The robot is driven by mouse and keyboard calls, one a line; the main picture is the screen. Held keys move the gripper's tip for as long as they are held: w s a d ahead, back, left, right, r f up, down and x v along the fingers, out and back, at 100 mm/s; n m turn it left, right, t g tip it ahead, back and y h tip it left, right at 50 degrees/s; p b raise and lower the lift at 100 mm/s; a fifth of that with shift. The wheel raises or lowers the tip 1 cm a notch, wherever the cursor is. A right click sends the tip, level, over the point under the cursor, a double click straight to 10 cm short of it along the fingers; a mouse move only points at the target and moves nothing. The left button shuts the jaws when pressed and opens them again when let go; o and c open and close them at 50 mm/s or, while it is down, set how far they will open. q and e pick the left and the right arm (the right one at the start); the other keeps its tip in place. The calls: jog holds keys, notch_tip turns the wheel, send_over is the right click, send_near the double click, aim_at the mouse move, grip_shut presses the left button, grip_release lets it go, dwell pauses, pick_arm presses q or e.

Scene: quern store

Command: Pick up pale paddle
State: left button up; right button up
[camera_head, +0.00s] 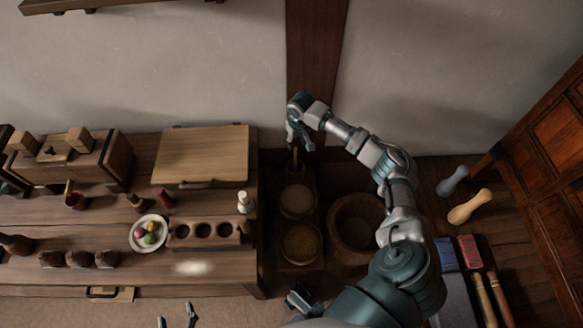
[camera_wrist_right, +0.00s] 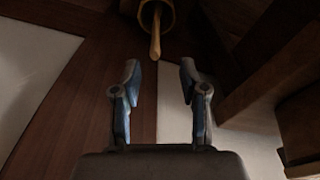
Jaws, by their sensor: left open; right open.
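A pale wooden stick-like handle (camera_wrist_right: 155,38) with a rounded yellowish part above it shows in the right wrist view, beyond my fingertips and between them. It may be the pale paddle, but its full shape is cut off by the top edge. My right gripper (camera_head: 300,142) is open above the far end of the bins; it also shows in the right wrist view (camera_wrist_right: 160,78), open and empty, apart from the handle. In the head view a handle below this gripper is small and unclear. My left gripper (camera_head: 177,319) is open at the bottom edge, in front of the bench.
Two grain bins (camera_head: 300,243) and a round basket (camera_head: 356,222) stand right of the bench (camera_head: 60,226). The bench holds a plate of coloured balls (camera_head: 148,233), a holed block (camera_head: 208,234) and a board (camera_head: 205,155). Brushes (camera_head: 470,252) and a pale hourglass-shaped piece (camera_head: 469,207) lie right of my arm.

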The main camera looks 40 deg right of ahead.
aim_at(295, 151)
jog(key=f, duration=0.2)
jog(key=f+b, duration=0.1)
jog(key=f, duration=0.2)
jog(key=d+f+b, duration=0.1)
jog(key=f, duration=0.1)
jog(key=shift+w+f, duration=0.25)
jog(key=shift+w, duration=0.15)
jog(key=shift+w+a+f+b, duration=0.1)
jog(key=shift+a+b, duration=0.1)
jog(key=shift+b, duration=0.1)
jog(key=f+b, duration=0.2)
jog(key=f, duration=0.1)
jog(key=w+d+f, duration=0.1)
jog(key=f, duration=0.1)
jog(key=shift+d+b, duration=0.1)
jog(key=shift+b, duration=0.3)
pick_arm(q)
notch_tip(295, 151, up, 13)
jog(key=d+t+h, duration=0.2)
jog(key=t, duration=0.9)
jog(key=shift+w+r+n+h, duration=0.2)
jog(key=shift+w+n+h, duration=0.1)
pick_arm(e)
jog(key=shift+r, duration=0.1)
jog(key=shift+c, duration=0.2)
